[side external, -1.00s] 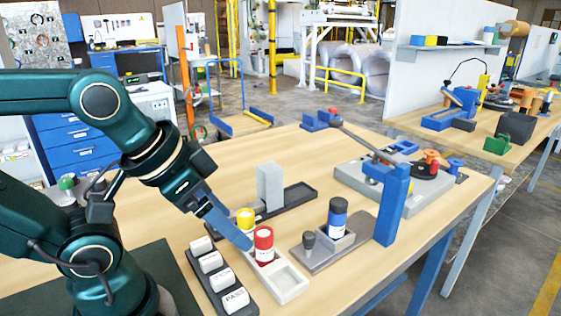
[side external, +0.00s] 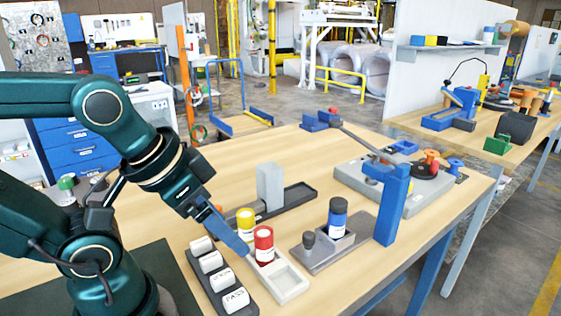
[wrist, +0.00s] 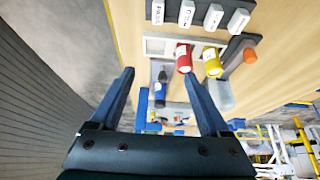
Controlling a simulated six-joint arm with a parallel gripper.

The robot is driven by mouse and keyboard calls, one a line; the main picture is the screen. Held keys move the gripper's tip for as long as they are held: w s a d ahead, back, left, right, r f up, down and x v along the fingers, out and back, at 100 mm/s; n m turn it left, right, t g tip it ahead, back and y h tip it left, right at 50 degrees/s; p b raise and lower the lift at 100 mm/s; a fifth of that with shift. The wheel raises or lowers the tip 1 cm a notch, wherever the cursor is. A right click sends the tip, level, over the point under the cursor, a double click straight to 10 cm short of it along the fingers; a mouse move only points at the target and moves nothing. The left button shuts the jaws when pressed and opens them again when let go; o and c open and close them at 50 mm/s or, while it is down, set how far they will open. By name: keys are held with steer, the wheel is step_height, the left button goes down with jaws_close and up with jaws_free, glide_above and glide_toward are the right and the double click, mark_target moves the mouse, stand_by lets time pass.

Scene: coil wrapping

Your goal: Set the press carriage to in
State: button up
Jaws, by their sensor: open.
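The press carriage appears to be the grey block (side external: 336,238) on a grey base plate (side external: 320,258). It holds an upright blue and black bottle (side external: 338,218), and a dark knob (side external: 308,240) stands beside it on the left. My gripper (side external: 243,250) is open and empty, beside the red jar (side external: 264,245) in the side view. The wrist view shows both separate fingers (wrist: 160,76); the red jar (wrist: 183,57) lies beyond them.
A yellow jar (side external: 245,222) stands behind the red jar at a pale tray (side external: 290,283). A dark rack (side external: 208,282) with white labelled blocks is left of it. A grey upright block (side external: 270,187) stands behind, by a dark tray. A grey fixture (side external: 410,195) is at the right.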

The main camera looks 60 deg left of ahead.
steer(key=shift+c, duration=1.4)
steer(key=w+r, duration=0.4)
steer(key=w, duration=0.1)
steer(key=g, duration=0.5)
glide_above(309, 233)
step_height(309, 233, down, 7)
steer(key=shift+s+d+f, duration=0.1)
steer(key=shift+d+f, duration=0.05)
steer(key=shift+g, duration=0.3)
step_height(309, 233, down, 9)
steer(key=shift+r, duration=0.2)
jaws_close()
